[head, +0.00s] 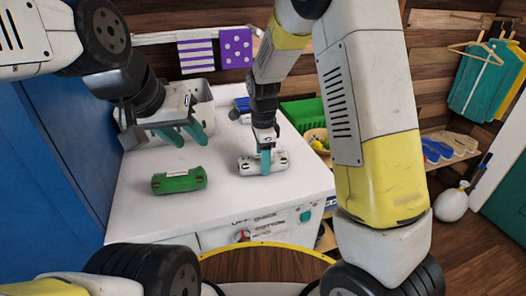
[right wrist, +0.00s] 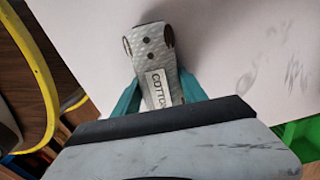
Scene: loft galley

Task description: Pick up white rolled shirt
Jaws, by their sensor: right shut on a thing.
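The white rolled shirt (head: 248,164) lies at the front right of the white worktop (head: 235,198). In the right wrist view the roll (right wrist: 148,48) shows dark spots and a label reading "COTTO", partly cut off. My right gripper (head: 266,162) points down over its middle, with teal fingers (right wrist: 157,98) shut on its two sides. I cannot tell whether the roll touches the top or is just clear of it. My left gripper (head: 183,135) is open and empty above the worktop, behind a green roll.
The green roll (head: 180,181) lies left of the white one. A green crate (head: 301,112) is beyond the worktop's right edge. Purple cloths (head: 236,48) hang at the back. The worktop's front middle is bare.

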